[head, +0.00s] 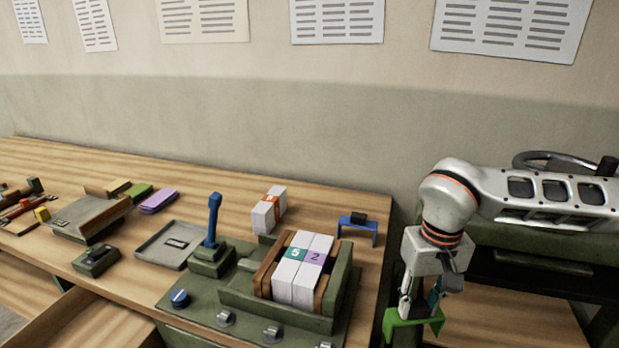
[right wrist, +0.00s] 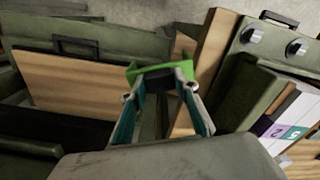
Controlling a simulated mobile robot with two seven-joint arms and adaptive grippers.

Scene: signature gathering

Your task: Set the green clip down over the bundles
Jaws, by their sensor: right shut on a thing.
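The green clip (head: 413,322) is held by my right gripper (head: 420,302), right of the table's right edge and below the level of the tabletop's back. The clip also shows in the right wrist view (right wrist: 150,68), gripped by its dark block between both fingers. The two white bundles (head: 302,268) stand side by side in the green press holder (head: 276,312), with green and purple bands marked 5 and 2. The bundles also show at the right edge of the right wrist view (right wrist: 292,122). The gripper is apart from them. My left gripper is out of view.
A blue clip (head: 358,230) stands on the table behind the holder. Another white bundle with an orange band (head: 269,211) stands behind it. A blue lever (head: 213,218) rises left of the bundles. A grey tray (head: 150,256) lies farther left.

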